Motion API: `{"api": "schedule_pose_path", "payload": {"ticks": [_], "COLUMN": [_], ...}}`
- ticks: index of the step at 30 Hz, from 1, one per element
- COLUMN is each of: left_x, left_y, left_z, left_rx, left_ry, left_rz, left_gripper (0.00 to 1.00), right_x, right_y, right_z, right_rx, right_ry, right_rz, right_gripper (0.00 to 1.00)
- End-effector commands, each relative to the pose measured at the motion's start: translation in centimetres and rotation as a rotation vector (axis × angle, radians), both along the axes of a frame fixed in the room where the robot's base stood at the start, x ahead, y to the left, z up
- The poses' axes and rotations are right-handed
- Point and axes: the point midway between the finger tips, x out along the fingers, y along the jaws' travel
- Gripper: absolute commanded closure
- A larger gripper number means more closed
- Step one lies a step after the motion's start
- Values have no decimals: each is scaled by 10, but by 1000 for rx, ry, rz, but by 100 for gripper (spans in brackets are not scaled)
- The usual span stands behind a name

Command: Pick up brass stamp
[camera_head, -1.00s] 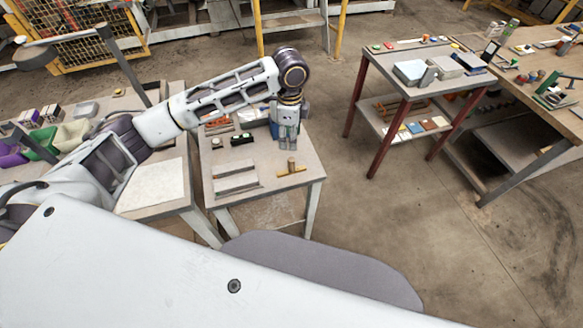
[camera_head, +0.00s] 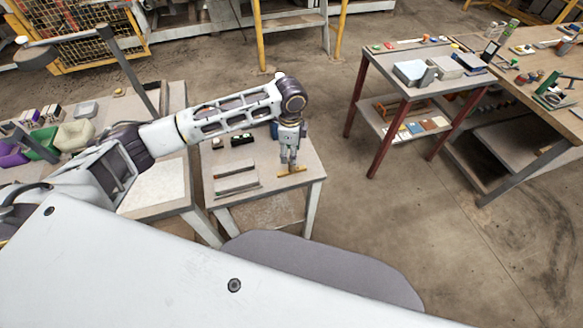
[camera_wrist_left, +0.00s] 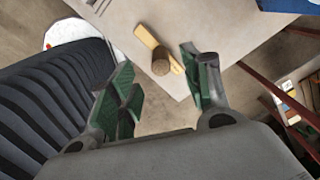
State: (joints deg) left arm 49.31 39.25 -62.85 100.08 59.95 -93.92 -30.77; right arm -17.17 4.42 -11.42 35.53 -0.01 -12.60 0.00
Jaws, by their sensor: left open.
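My left gripper (camera_head: 288,162) points down right above the stamp. In the left wrist view its green-padded fingers (camera_wrist_left: 158,88) are spread apart, with the handle between and beyond them. Nothing is held. My right gripper is not seen.
A red-legged table (camera_head: 400,75) with boxes stands at the right. Floor between the two tables is clear.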

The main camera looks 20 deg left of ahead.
Motion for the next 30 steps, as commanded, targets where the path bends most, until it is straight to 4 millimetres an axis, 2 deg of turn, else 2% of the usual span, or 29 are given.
{"api": "schedule_pose_path", "payload": {"ticks": [5, 20, 30], "left_x": [0, 0, 0], "left_y": [0, 0, -2], "left_z": [-12, -18, -53], "left_rx": [0, 1, 1], "left_ry": [0, 1, 0], "left_rz": [0, 0, 1], "left_gripper": [52, 52, 52], "right_x": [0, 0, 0], "right_y": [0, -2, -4], "right_z": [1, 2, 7], "right_rx": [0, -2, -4], "right_ry": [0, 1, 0], "right_rz": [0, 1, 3], "right_gripper": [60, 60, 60]}}
